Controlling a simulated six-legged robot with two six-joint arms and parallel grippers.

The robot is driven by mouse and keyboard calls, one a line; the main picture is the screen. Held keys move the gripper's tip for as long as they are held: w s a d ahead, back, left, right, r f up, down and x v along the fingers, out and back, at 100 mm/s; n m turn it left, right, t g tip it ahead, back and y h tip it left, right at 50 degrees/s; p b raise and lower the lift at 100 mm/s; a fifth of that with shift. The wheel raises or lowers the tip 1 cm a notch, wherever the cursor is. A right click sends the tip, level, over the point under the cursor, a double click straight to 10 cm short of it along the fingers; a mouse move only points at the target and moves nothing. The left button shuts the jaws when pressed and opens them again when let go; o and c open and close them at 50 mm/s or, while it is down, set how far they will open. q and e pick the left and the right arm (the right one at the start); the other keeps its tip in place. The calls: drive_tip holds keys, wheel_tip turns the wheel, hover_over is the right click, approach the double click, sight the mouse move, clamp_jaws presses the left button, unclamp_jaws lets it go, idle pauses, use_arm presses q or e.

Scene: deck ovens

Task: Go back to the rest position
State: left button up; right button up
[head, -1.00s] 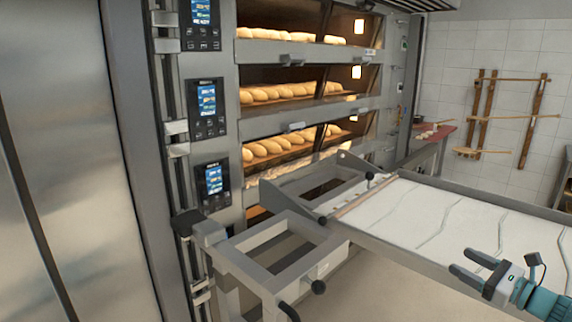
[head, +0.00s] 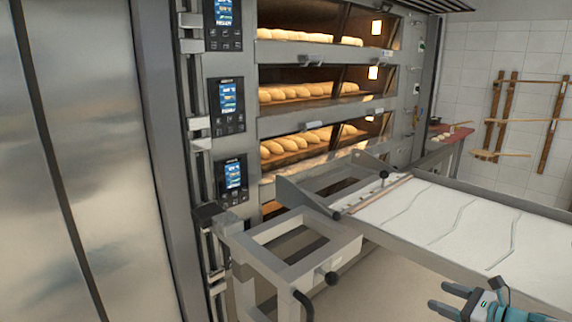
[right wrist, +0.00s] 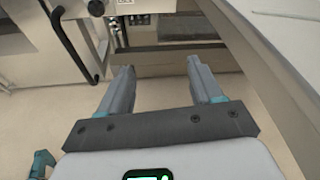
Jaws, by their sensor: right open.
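My right gripper (head: 447,300) is at the lower right of the head view, in front of the near edge of the loader with the white cloth. In the right wrist view its two grey fingers (right wrist: 163,85) stand apart with nothing between them. Past them show the pale floor and grey metal framework. My left gripper is not in the head view.
The deck oven (head: 285,128) holds loaves on several decks. A grey frame (head: 262,240) with black knobs stands before it. The loader's white cloth (head: 450,222) lies bare at the right. A steel panel (head: 80,150) fills the left. Wooden racks (head: 550,125) hang on the tiled wall.

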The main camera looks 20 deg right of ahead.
drive_tip(key=s+a+f+n+g, duration=0.3)
drive_tip(key=a+f+n+g, duration=0.15)
drive_tip(key=a+f, duration=0.65)
drive_tip(key=s+a+f+n+g, duration=0.35)
drive_tip(key=a+f+g, duration=0.25)
drive_tip(key=a+f, duration=0.5)
drive_tip(key=s+a+f+n+g, duration=0.1)
drive_tip(key=s+a+f+n, duration=0.1)
drive_tip(key=s+a+n, duration=0.6)
drive_tip(key=s+a+f+n+g+h, duration=0.1)
drive_tip(key=s+a+f+n+g, duration=0.1)
drive_tip(key=s+a+n, duration=0.6)
drive_tip(key=a+f+n, duration=0.1)
drive_tip(key=a+n, duration=0.2)
drive_tip(key=shift+s+a+f+h, duration=0.3)
drive_tip(key=shift+s+a, duration=0.1)
drive_tip(key=c, duration=0.4)
